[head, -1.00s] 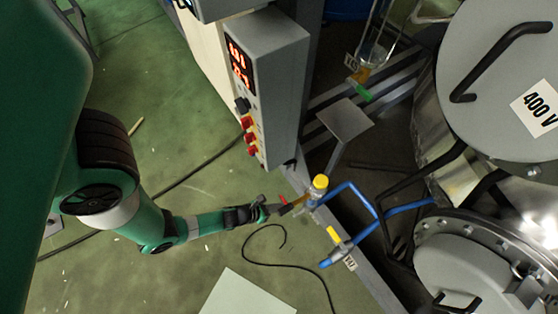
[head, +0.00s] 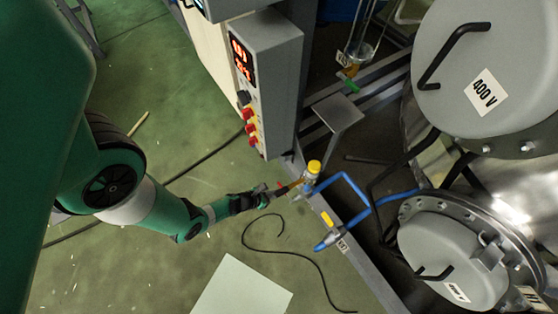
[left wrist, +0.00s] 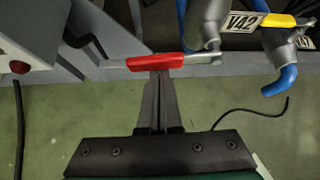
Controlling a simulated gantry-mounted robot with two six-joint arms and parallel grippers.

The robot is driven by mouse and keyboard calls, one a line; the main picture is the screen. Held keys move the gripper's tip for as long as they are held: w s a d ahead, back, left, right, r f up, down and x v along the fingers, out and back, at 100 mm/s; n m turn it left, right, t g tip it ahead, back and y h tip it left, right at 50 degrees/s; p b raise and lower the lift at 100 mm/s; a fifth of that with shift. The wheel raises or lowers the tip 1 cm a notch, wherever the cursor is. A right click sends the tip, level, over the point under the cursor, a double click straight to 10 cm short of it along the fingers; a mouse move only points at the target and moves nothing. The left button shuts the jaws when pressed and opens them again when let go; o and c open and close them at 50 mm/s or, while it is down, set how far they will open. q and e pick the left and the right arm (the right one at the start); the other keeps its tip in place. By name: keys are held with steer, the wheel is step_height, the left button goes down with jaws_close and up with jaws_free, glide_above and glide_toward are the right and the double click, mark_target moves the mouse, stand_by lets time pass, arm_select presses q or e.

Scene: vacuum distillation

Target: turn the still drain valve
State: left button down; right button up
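A valve lever with a red grip (left wrist: 155,62) lies crosswise at the top of the left wrist view, joined to a metal valve body on its right. A label reading V42 (left wrist: 244,23) is beside that valve. My left gripper (left wrist: 160,80) points at the red grip with its fingers close together; the tips are at or just behind the grip, which partly hides them. The fingers are side by side along the grip, not visibly around it. In the head view my left gripper (head: 290,188) is at the valve below a yellow cap (head: 314,167). My right gripper is not in view.
A second valve with a yellow lever (head: 327,219) sits close by on blue piping (head: 362,190). A grey control box (head: 268,85) stands above. Large vessels (head: 450,260) fill the right. A black cable (head: 290,252) lies on the green floor, which is open at left.

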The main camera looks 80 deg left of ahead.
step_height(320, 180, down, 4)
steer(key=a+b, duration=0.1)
steer(key=b, duration=0.4)
arm_select(q)
steer(key=s+d+r+p, duration=0.2)
steer(key=s+r+p, duration=0.1)
steer(key=s+p, duration=0.4)
steer(key=shift+s+d+p, duration=0.25)
steer(key=shift+s+p, duration=0.05)
steer(key=shift+p, duration=0.1)
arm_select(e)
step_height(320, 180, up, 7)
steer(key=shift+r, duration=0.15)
